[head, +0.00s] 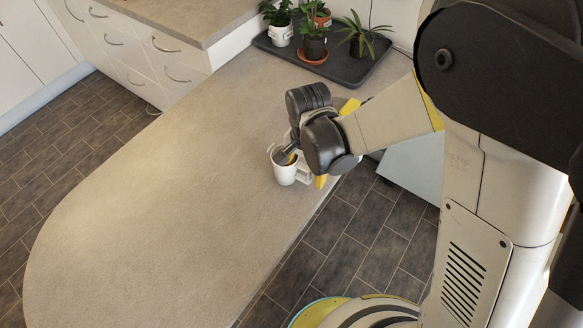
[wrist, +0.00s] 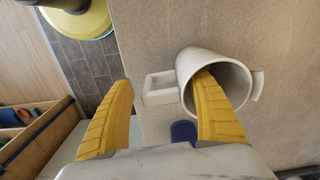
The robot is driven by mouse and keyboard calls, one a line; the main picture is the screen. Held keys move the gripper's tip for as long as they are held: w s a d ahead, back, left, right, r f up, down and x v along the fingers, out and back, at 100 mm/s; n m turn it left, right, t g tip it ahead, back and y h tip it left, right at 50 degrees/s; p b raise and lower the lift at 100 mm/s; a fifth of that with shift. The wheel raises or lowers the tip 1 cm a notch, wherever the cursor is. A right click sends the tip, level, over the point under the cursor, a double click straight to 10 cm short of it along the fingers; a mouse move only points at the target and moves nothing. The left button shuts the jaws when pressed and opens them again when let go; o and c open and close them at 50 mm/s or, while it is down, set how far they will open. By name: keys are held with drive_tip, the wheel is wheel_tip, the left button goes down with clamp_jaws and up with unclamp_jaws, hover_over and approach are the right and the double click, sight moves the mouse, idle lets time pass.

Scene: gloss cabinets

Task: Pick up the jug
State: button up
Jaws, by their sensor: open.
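The white jug (head: 283,173) stands on the beige counter near its right edge, partly covered by my gripper in the head view. In the wrist view the jug (wrist: 188,66) shows its open mouth, a squared handle on the left and a small spout on the right. My gripper (head: 306,170) is open at the jug. In the wrist view, of my gripper's (wrist: 162,80) two yellow fingers, one reaches into the jug's mouth and the other is outside, beyond the handle. The jug's wall and handle lie between them. I cannot tell whether either finger touches it.
A dark tray (head: 345,72) with several potted plants (head: 314,42) stands at the back of the counter (head: 160,190). The counter is clear left of the jug. Its edge drops to the dark tiled floor (head: 350,235) on the right. A small dark blue thing (wrist: 183,132) shows beside the jug.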

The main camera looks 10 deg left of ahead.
sight(303, 178)
drive_tip(key=f+b, duration=0.1)
drive_tip(key=f, duration=0.3)
drive_tip(key=shift+w+a+f+b, duration=0.1)
drive_tip(key=shift+w+b, duration=0.1)
drive_tip(key=shift+b, duration=0.2)
drive_tip(key=c, duration=1.4)
drive_tip(key=shift+r, duration=0.2)
drive_tip(key=shift+c, duration=0.2)
